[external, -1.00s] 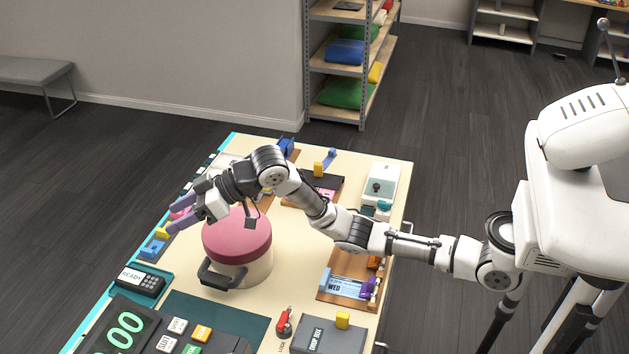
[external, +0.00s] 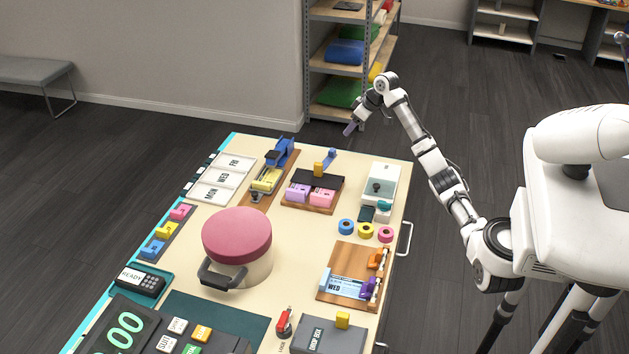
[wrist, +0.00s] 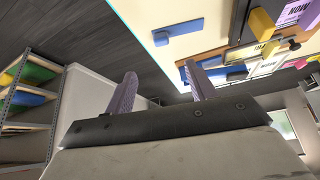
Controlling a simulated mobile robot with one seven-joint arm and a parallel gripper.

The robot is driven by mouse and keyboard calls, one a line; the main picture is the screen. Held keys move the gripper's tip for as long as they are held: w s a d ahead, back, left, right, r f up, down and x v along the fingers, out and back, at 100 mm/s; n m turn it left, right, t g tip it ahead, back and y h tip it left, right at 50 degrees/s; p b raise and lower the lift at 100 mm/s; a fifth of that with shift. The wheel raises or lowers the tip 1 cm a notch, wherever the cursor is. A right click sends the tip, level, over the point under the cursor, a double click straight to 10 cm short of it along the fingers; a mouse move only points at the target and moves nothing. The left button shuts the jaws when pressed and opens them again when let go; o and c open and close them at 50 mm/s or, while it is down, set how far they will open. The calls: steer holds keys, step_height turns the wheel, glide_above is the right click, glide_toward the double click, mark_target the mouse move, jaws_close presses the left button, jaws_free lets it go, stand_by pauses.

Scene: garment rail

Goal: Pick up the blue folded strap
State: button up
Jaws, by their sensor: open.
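A small blue folded piece (external: 331,155), which looks like the blue folded strap, lies near the back edge of the table in the external view. A flat blue strip (wrist: 179,31) near the table edge in the wrist view may be the same thing. My gripper (external: 350,128) is in the air just past the table's back edge, up and to the right of the blue piece in the picture. In the wrist view my gripper (wrist: 161,90) has its two purple fingers apart with nothing between them.
A blue stapler-like device (external: 281,152) and a black-topped tray with a yellow knob (external: 319,168) stand near the blue piece. A white box (external: 383,180) is at the right corner. A round red-topped container (external: 237,235) is farther forward. Metal shelving (external: 363,85) stands behind.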

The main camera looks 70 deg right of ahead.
steer(key=p, duration=0.2)
glide_toward(333, 150)
steer(key=x, duration=0.3)
steer(key=shift+d+f, duration=0.2)
steer(key=shift+d, duration=0.05)
steer(key=p+x, duration=0.1)
steer(key=x, duration=0.1)
steer(key=p+x, duration=0.1)
steer(key=x, duration=0.1)
steer(key=shift+w+a+f+p, duration=0.15)
steer(key=shift+w+p, duration=0.15)
steer(key=shift+w, duration=0.05)
steer(key=shift+w+f, duration=0.2)
steer(key=shift+f, duration=0.3)
steer(key=shift+c, duration=0.3)
steer(key=c, duration=1)
steer(key=shift+r, duration=0.2)
